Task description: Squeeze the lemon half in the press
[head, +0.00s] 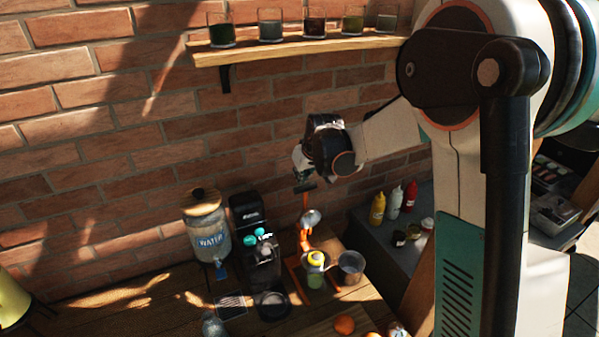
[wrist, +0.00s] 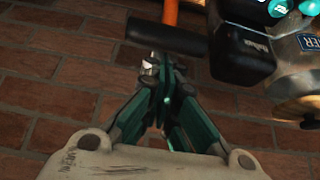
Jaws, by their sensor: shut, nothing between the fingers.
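The orange press (head: 303,240) stands on the wooden table with its lever raised, and a silver pressing cup (head: 311,218) hangs below the lever. The lever ends in a black crossbar handle (head: 305,188), which also shows in the wrist view (wrist: 165,36). My gripper (head: 301,172) is shut and empty, up by the handle near the brick wall. In the wrist view its fingertips (wrist: 158,66) are close to the handle; I cannot tell whether they touch it. A small yellow round shape (head: 316,258) sits low in the press above a greenish glass (head: 315,278); I cannot tell whether it is the lemon half.
A black coffee machine (head: 262,262) and a water dispenser (head: 207,232) stand left of the press. A dark pot (head: 350,266) is close on its right. Oranges (head: 344,325) lie in front. A wooden shelf (head: 290,47) with several glasses is above.

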